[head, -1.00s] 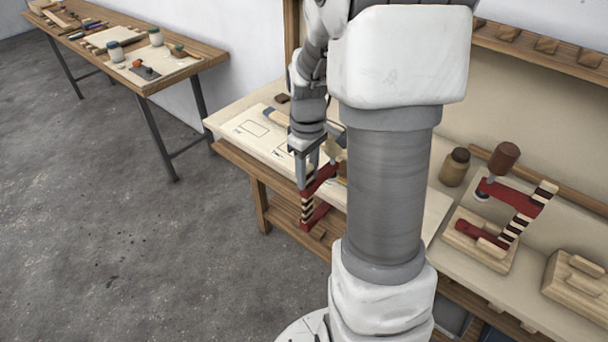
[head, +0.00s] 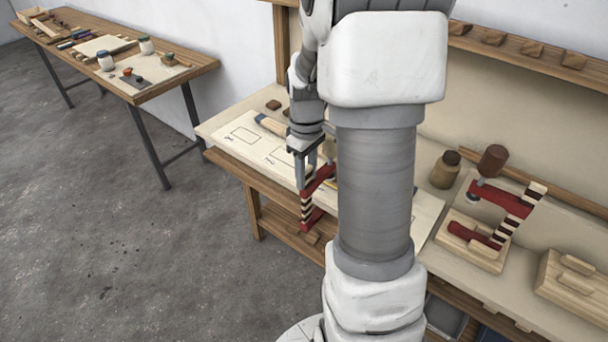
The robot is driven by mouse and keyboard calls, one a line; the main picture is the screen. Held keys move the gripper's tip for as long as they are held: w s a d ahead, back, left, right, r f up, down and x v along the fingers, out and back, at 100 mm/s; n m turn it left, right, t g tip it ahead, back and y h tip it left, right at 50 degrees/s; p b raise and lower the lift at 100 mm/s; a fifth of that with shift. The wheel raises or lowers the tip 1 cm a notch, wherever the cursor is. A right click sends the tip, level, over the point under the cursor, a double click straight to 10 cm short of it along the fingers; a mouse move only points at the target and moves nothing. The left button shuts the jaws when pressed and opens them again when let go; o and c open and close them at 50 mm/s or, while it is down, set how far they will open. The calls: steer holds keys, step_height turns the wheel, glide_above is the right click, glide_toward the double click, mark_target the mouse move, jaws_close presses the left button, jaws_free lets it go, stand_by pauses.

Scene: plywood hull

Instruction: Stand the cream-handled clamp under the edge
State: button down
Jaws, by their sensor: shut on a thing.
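My gripper (head: 306,182) is shut on a clamp with red arms and a dark-and-light striped bar (head: 306,208). The clamp is held upright at the front edge (head: 262,183) of the bench. Its upper red arm (head: 319,179) is at about bench-top height, and its lower red arm (head: 313,219) is lower, by the edge. A pale handle (head: 328,149) shows partly beside my gripper. My arm hides the clamp's right side, so I cannot tell whether it touches the bench.
A similar clamp with a brown handle (head: 493,160) stands on a wooden block (head: 470,251) at right, beside a brown jar (head: 445,170). A marked sheet (head: 250,135) lies on the bench. A second table (head: 150,90) stands at far left, with open floor between.

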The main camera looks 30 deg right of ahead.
steer(key=shift+w+d, duration=0.25)
steer(key=shift+d, duration=0.4)
steer(key=shift+w+d, duration=0.2)
steer(key=shift+d, duration=0.4)
steer(key=shift+w+d, duration=0.25)
steer(key=shift+d, duration=0.4)
steer(key=shift+p, duration=0.3)
steer(key=shift+c, duration=2.2)
jaws_free()
